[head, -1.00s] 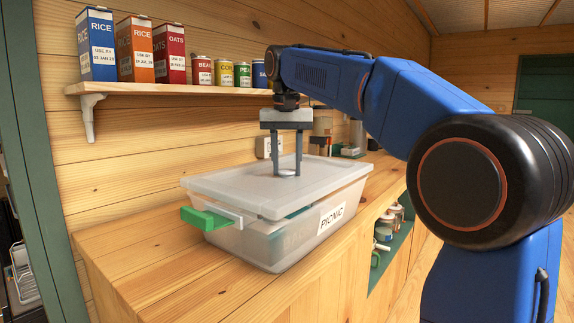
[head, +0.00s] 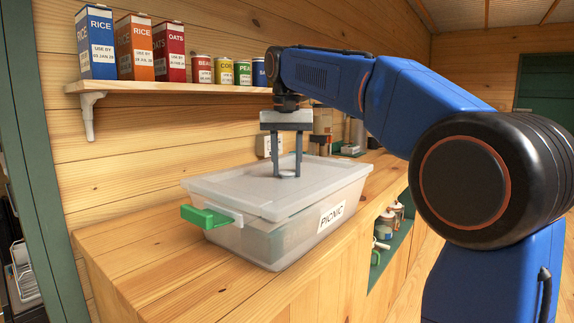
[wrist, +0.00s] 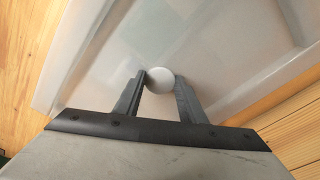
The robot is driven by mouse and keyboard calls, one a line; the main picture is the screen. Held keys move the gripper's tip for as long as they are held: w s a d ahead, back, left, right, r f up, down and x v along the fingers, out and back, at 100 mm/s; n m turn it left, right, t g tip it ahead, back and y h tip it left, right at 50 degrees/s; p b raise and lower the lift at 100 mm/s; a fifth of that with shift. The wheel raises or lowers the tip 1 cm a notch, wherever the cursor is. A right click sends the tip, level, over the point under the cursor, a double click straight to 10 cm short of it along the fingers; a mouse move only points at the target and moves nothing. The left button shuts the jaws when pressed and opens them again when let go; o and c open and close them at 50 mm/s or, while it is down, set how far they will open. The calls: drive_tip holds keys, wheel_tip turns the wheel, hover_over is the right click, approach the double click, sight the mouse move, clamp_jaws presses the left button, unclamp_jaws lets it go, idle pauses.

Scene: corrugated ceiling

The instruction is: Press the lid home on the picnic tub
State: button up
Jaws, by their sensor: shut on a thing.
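The picnic tub (head: 300,247) is a clear plastic box labelled PICNIC, standing upright on the wooden counter. Its pale translucent lid (head: 225,186) lies over the top and looks close to the rim along the near edges; I cannot tell whether it is fully seated. A green clip (head: 205,216) sticks out at the tub's left end. My gripper (head: 288,175) points straight down at the middle of the lid, shut on the round pale knob (wrist: 160,77), which sits between the fingertips in the wrist view. The lid's far side is partly hidden.
The wooden counter (head: 130,240) is bare left of and in front of the tub. A wall shelf (head: 170,86) above holds cartons and several tins. Jars and boxes stand behind the tub at the right. An open green cubby (head: 395,235) with jars is below the counter.

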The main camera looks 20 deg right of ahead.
idle(0.3)
drive_tip(key=o, duration=1.7)
drive_tip(key=shift+o, duration=0.2)
drive_tip(key=shift+r, duration=3.5)
clamp_jaws()
